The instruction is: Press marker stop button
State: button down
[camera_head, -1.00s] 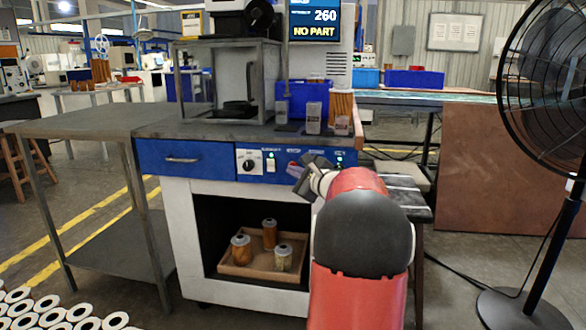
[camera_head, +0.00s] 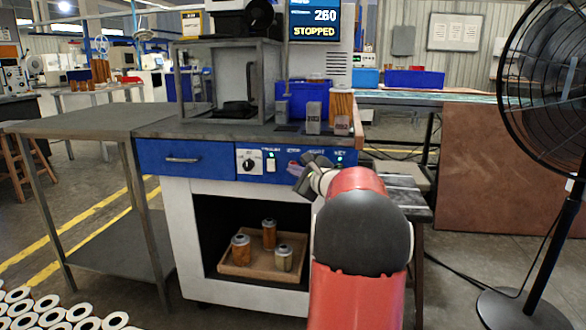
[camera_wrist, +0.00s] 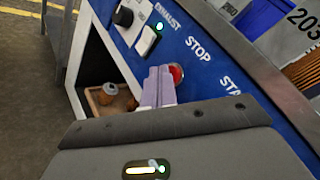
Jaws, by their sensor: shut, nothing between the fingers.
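The red stop button (camera_wrist: 177,74) sits on the blue control panel (camera_wrist: 215,85), beside the white word STOP, in the wrist view. My gripper (camera_wrist: 160,72) is shut and empty, with its pale fingertips right at the button and covering part of it. Whether they touch it cannot be told for sure. In the head view my gripper (camera_head: 295,168) is at the front of the panel and hides the button. The marker's screen (camera_head: 315,20) reads STOPPED.
A black knob (camera_wrist: 123,16) and a white exhaust switch (camera_wrist: 149,40) with a green light are left of the button. An open shelf below holds a wooden tray (camera_head: 236,268) with several cartridges. A large fan (camera_head: 570,150) stands at the right.

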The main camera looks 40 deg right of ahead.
jog(key=shift+s+a+b, duration=0.45)
jog(key=shift+a+b, duration=0.1)
jog(key=shift+s+a+b, duration=1.45)
jog(key=shift+s+a, duration=0.2)
jog(key=shift+a, duration=0.25)
jog(key=shift+a, duration=0.1)
